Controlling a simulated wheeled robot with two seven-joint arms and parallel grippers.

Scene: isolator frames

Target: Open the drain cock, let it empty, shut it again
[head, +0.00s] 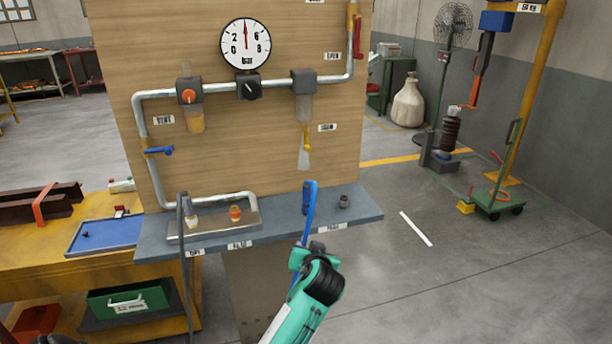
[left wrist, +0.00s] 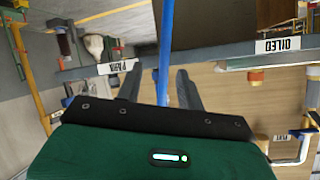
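A yellow cock lever (head: 306,140) sits under the right-hand bowl (head: 304,106) on the wooden panel, above a pale, tapered outlet; it appears to be the drain cock. Its open or shut position is too small to tell. My left gripper (head: 308,248) is below and in front of the grey shelf, well below the cock. In the left wrist view its two fingers (left wrist: 158,76) stand apart. A blue hose (left wrist: 166,40) runs between them in the picture, with gaps on both sides. The hose's upper end (head: 309,195) stands at the shelf. My right gripper is not in view.
The grey shelf (head: 365,208) juts out from the panel (head: 245,155). A dark hose (head: 184,240) hangs at its left. A blue lever (head: 158,150), a red lever (head: 357,38) and a gauge (head: 246,44) are on the pipework. The floor at right is mostly clear.

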